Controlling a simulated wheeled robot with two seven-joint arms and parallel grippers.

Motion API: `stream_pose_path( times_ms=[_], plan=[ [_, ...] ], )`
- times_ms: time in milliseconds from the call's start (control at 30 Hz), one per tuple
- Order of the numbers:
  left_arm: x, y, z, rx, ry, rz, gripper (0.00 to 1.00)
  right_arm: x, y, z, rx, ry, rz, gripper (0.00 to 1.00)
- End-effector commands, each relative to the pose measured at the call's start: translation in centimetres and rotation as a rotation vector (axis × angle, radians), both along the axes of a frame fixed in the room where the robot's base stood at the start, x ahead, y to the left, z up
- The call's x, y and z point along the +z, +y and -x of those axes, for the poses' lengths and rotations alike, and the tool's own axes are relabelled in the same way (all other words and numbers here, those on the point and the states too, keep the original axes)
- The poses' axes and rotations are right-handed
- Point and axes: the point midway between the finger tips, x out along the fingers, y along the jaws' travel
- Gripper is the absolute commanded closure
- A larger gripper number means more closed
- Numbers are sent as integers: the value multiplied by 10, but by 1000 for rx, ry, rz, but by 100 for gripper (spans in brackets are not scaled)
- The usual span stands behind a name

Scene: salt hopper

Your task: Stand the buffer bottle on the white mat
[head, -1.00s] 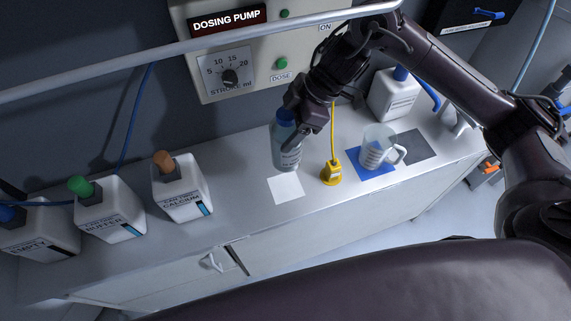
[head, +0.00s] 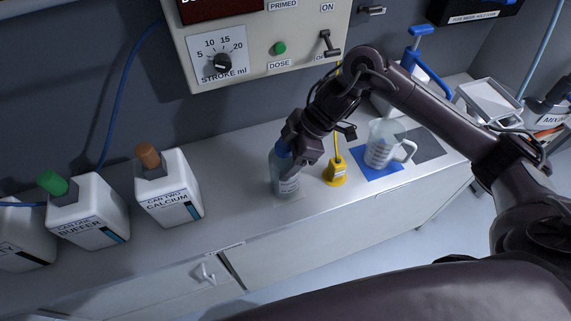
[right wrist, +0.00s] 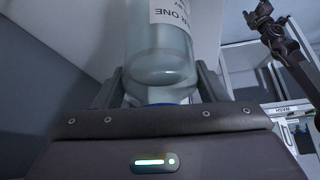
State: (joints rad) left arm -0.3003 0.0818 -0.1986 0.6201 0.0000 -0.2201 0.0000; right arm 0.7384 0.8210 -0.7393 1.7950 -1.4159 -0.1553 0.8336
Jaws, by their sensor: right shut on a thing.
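The buffer bottle (head: 285,184) is translucent blue-grey with a blue cap and a white label. In the head view it is close to upright over the white mat (head: 291,203), which shows only as a thin pale strip around its base. I cannot tell whether the base touches the mat. My right gripper (head: 290,152) is shut around the bottle's upper part, near the cap. In the right wrist view the bottle (right wrist: 162,50) sits between the two fingers. A dark jointed shape at upper right there may be my left arm; its jaws are unclear.
A yellow tag-like block (head: 335,174) with a cable stands close right of the bottle. A measuring jug (head: 380,148) stands on a blue mat (head: 379,174), beside a grey mat (head: 422,146). White canisters, including calcium (head: 170,190), stand left. The counter between is clear.

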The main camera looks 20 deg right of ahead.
Motion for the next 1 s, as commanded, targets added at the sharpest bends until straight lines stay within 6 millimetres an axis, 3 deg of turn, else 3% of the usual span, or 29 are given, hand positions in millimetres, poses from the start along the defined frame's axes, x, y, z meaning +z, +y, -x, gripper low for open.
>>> stream_pose_path(
  times_ms=[33,467,500,667,1000],
  plan=[
    [-10,-1,0,0,1,2,13,-8,0,-1,-1,-4,-2,94],
    [-9,-4,1,-2,1,5,13,-10,1,-1,-1,-2,-2,94],
    [-9,-4,1,-2,1,5,13,-11,0,0,0,-1,0,32],
    [-9,-4,0,-1,1,5,13,-11,0,0,0,0,0,13],
    [-6,-3,0,0,0,3,13,-6,0,0,0,-2,-1,13]
  ],
)
